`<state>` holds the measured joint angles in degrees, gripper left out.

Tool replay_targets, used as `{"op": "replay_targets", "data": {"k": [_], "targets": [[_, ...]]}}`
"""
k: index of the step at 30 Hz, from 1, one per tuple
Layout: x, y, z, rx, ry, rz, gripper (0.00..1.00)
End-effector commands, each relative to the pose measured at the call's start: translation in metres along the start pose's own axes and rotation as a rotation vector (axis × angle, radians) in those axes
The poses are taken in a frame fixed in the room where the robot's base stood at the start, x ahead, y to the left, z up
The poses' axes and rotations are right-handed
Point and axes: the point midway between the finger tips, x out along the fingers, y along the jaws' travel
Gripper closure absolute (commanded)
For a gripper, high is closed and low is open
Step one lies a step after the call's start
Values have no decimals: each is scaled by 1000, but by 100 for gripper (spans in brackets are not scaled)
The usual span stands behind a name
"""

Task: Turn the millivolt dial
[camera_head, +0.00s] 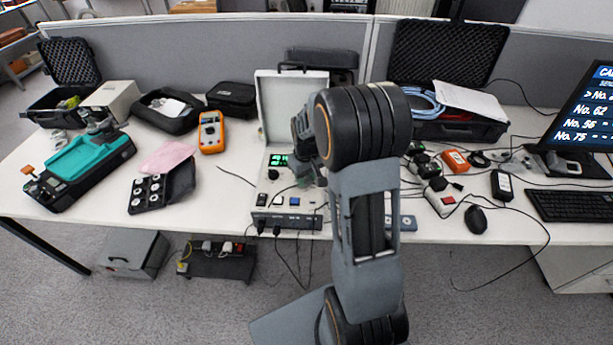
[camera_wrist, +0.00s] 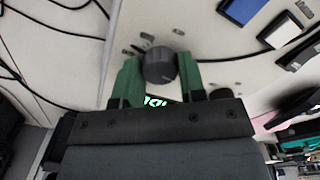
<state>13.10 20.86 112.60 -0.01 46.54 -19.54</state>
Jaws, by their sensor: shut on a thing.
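The millivolt dial (camera_wrist: 160,67) is a dark grey round knob on a pale panel in the wrist view. The green fingers of my gripper (camera_wrist: 160,60) stand on either side of it, shut on it. Green lit digits (camera_wrist: 155,101) of a display show just below the knob, partly covered by my gripper. In the head view the calibrator case (camera_head: 290,217) stands open on the desk with its lid up and a green display (camera_head: 277,160). My gripper (camera_head: 306,180) reaches down over its panel, and the dial is hidden there.
Left of the case are an orange multimeter (camera_head: 211,132) and a teal-topped device (camera_head: 88,155). To the right are cables, small boxes, a mouse (camera_head: 476,219), a keyboard (camera_head: 570,205) and a monitor. Blue and dark switches (camera_wrist: 241,11) sit on the panel near the dial.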

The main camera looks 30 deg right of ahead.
Motion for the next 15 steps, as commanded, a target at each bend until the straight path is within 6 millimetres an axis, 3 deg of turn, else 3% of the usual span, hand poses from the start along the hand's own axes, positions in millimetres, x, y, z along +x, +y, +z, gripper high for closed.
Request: {"op": "replay_targets", "data": {"k": [8,15], "targets": [[0,0,0,80,0,0,86],[0,0,0,272,1,0,86]]}}
